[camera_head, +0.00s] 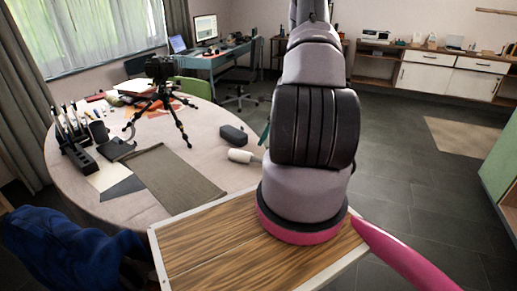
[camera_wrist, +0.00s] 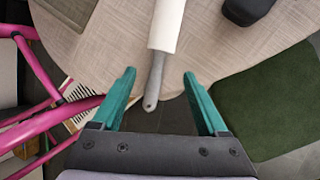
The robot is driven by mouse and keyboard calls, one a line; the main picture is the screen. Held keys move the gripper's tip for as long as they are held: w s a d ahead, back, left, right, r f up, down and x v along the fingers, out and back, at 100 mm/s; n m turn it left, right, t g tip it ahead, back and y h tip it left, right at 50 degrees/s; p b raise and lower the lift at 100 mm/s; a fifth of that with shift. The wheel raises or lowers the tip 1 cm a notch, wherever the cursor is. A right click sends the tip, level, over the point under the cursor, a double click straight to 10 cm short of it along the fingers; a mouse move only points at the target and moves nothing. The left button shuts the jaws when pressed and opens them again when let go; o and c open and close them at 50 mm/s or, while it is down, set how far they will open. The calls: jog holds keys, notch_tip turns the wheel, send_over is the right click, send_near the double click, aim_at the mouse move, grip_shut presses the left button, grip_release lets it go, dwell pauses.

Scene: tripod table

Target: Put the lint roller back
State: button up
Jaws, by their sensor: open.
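The lint roller (camera_head: 240,155) lies on the round table near its right edge in the head view. In the wrist view its white roll (camera_wrist: 167,25) points to the top and its grey handle (camera_wrist: 154,82) sticks out past the table edge. My gripper (camera_wrist: 159,74) is open, with its two green fingers on either side of the handle. Gaps show between the handle and both fingers. In the head view my arm hides most of the gripper; only a bit of green finger shows.
The round table (camera_head: 213,175) also bears a dark case (camera_head: 234,135), a grey-brown mat (camera_head: 175,178), a tripod (camera_head: 164,95) and a dark rack (camera_head: 72,140) at the left. The case (camera_wrist: 246,10) is near the roll. A green seat (camera_wrist: 268,100) is at the right.

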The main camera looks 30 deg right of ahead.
jog(key=s+a+r+n+t+h, duration=0.1)
jog(key=a+r+n, duration=0.3)
jog(key=r, duration=0.6)
jog(key=a+r+n+h, duration=0.1)
jog(key=a+r+n, duration=0.25)
jog(key=r, duration=0.75)
jog(key=s+a+r+n+t+h, duration=0.1)
jog(key=a+r+n, duration=0.35)
jog(key=r, duration=0.55)
jog(key=s+a+r+n+t, duration=0.2)
jog(key=s+a+r+n, duration=0.3)
jog(key=s, duration=0.4)
jog(key=s+a+r+n+t, duration=0.1)
jog(key=s+a+r+n, duration=0.5)
jog(key=s+r, duration=0.4)
jog(key=shift+s+a+t, duration=0.25)
jog(key=shift+a+t, duration=0.15)
jog(key=shift+a, duration=0.05)
jog(key=shift+d, duration=0.1)
